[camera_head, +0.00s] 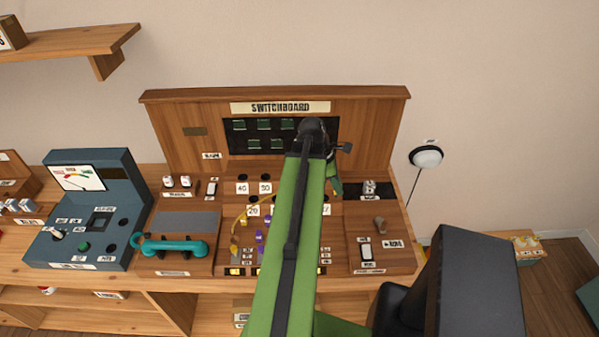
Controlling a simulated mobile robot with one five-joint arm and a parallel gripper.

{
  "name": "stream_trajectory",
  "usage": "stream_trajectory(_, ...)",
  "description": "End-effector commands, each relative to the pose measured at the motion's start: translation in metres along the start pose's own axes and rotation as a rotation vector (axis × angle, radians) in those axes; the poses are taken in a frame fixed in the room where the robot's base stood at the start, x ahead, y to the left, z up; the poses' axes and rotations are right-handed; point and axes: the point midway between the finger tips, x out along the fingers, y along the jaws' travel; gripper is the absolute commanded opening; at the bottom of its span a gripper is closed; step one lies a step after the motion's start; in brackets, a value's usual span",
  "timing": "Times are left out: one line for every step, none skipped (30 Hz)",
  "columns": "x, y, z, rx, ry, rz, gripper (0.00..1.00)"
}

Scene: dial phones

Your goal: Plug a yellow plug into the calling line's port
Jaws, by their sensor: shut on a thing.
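The wooden switchboard (375,120) stands on the bench ahead, with a dark panel of green indicators (263,125). I cannot tell which line is calling. Below are ports with number tags, including the 40 port (241,178) and the 30 port (265,178). My green arm covers the ports in the middle. My gripper (335,187) shows only in part at the arm's right edge, low over the port rows; its fingertips are hidden. A yellow cord (243,215) arches up from the plug shelf and passes behind my arm. A yellow plug (234,246) stands at the shelf's left. The held plug is hidden.
Purple plugs (260,240) stand on the shelf beside the yellow one. A teal handset (174,246) lies to the left, by a blue meter box (92,210). A switch box (380,245) is at the right.

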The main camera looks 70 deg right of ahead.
Motion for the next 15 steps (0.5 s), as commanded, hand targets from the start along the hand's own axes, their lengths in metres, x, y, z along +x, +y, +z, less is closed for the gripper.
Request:
stream_trajectory(-0.014, 0.015, -0.023, -0.015, 0.000, 0.005, 0.00)
stream_trajectory(-0.020, 0.020, -0.036, -0.017, -0.001, 0.007, 0.00)
stream_trajectory(-0.028, 0.027, -0.053, -0.021, -0.002, 0.009, 0.00)
stream_trajectory(-0.034, 0.030, -0.064, -0.024, -0.003, 0.010, 0.00)
stream_trajectory(-0.039, 0.033, -0.075, -0.025, -0.003, 0.011, 0.00)
stream_trajectory(-0.044, 0.036, -0.086, -0.028, -0.004, 0.012, 0.00)
stream_trajectory(-0.048, 0.038, -0.093, -0.027, -0.005, 0.013, 0.00)
stream_trajectory(-0.051, 0.039, -0.099, -0.029, -0.005, 0.014, 0.00)
stream_trajectory(-0.053, 0.040, -0.105, -0.029, -0.006, 0.014, 0.00)
stream_trajectory(-0.054, 0.041, -0.107, -0.028, -0.006, 0.014, 0.00)
stream_trajectory(-0.055, 0.041, -0.110, -0.028, -0.007, 0.014, 0.00)
stream_trajectory(-0.056, 0.041, -0.111, -0.028, -0.007, 0.014, 0.00)
stream_trajectory(-0.056, 0.041, -0.111, -0.028, -0.007, 0.014, 0.00)
stream_trajectory(-0.055, 0.041, -0.111, -0.028, -0.007, 0.014, 0.00)
stream_trajectory(-0.054, 0.040, -0.111, -0.027, -0.007, 0.014, 0.00)
